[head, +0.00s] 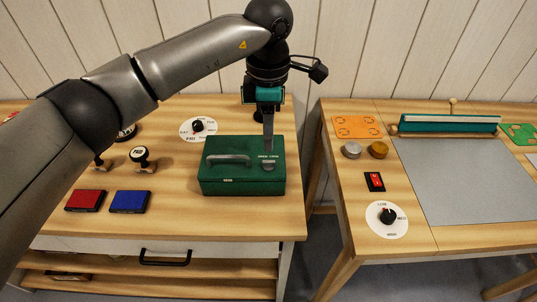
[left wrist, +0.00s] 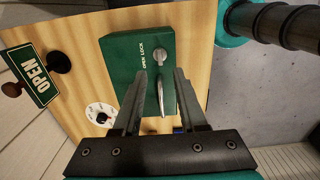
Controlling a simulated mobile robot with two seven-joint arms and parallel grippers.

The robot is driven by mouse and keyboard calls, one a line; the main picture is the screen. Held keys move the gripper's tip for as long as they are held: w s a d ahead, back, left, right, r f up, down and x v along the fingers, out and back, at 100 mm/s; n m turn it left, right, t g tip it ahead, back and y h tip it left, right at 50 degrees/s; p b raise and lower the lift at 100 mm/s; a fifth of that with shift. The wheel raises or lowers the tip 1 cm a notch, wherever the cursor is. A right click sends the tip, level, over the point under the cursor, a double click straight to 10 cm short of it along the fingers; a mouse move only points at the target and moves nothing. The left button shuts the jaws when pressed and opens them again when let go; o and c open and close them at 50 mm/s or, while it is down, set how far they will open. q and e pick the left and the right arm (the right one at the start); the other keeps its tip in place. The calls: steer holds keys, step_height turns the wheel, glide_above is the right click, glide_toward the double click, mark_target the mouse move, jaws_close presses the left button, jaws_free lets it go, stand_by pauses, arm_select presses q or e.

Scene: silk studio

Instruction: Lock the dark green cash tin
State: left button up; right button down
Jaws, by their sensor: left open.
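The dark green cash tin (head: 230,181) stands near the right end of the left table, lid closed. Its top has a grey carry handle (head: 228,159), a small silver lock knob (head: 268,164) and white lettering. In the left wrist view the tin (left wrist: 123,55) shows the words OPEN and LOCK beside the knob (left wrist: 160,57). I cannot tell which word the knob points at. My left gripper (head: 268,149) points down above the knob end of the tin. Its fingers (left wrist: 160,75) are apart and empty, with the knob showing between and just beyond the tips. My right gripper is out of view.
Red (head: 85,201) and blue (head: 129,202) ink pads, a stamp (head: 143,157) and a white dial (head: 198,128) lie left of the tin. A gap separates this table from the right one, which holds a red switch (head: 374,182), another dial (head: 387,218) and a grey mat (head: 460,180).

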mark_target(268, 161)
arm_select(q)
step_height(268, 161, down, 7)
steer(key=shift+f, duration=0.15)
jaws_close()
stand_by(0.5)
